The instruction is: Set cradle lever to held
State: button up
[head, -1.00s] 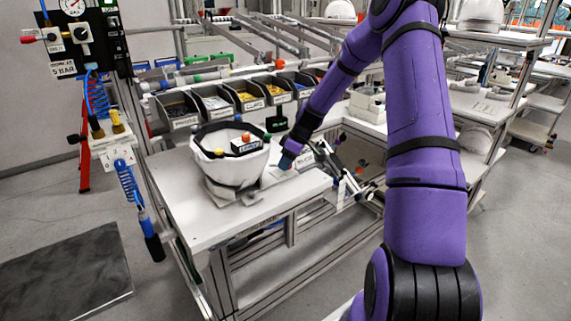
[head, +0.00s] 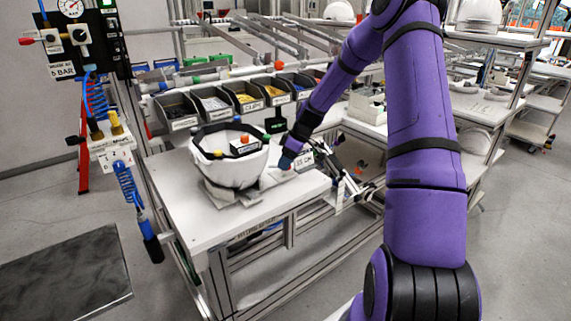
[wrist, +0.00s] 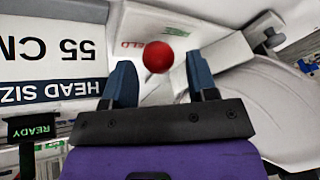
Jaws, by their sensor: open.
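The lever's red ball knob (wrist: 158,57) shows in the wrist view, between and just beyond the two blue fingertips of my gripper (wrist: 161,76). My gripper is open, with a gap on both sides of the knob; I cannot tell whether a finger touches it. Partly covered red lettering is beside the knob, and small green lettering is above it. In the head view my gripper (head: 288,160) points down at the bench just right of the cradle (head: 228,192), which carries a white helmet shell (head: 225,168). The lever is hidden there behind my gripper.
A head size sign (wrist: 50,62) reading 55 CM and a READY tag (wrist: 34,130) lie left in the wrist view. Several grey parts bins (head: 247,108) stand behind the shell. The bench's (head: 215,232) front left is clear.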

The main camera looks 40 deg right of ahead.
jog(key=v, duration=1)
jog(key=shift+a, duration=0.2)
jog(key=c, duration=0.5)
jog(key=s+a+t+h, duration=0.1)
jog(key=s+a, duration=0.1)
jog(key=s+a+r+n+t+h, duration=0.1)
jog(key=s+a, duration=0.1)
jog(key=s, duration=0.1)
jog(key=s+a+r+t+h, duration=0.1)
jog(key=s+a+h, duration=0.1)
jog(key=s, duration=0.1)
jog(key=shift+s+a+r+n, duration=0.1)
jog(key=shift+s+a+n, duration=0.05)
jog(key=shift+a+n, duration=0.15)
grip_shut()
jog(key=shift+t, duration=0.3)
jog(key=x, duration=0.9)
jog(key=shift+s+a+f, duration=0.15)
jog(key=shift+s+f, duration=0.05)
jog(key=shift+f, duration=0.1)
jog(key=shift+w+d+f, duration=0.8)
jog(key=shift+w+d, duration=0.1)
jog(key=shift+w, duration=0.2)
jog(key=shift+w+d+f, duration=0.25)
jog(key=shift+w+d, duration=0.05)
jog(key=shift+w, duration=0.1)
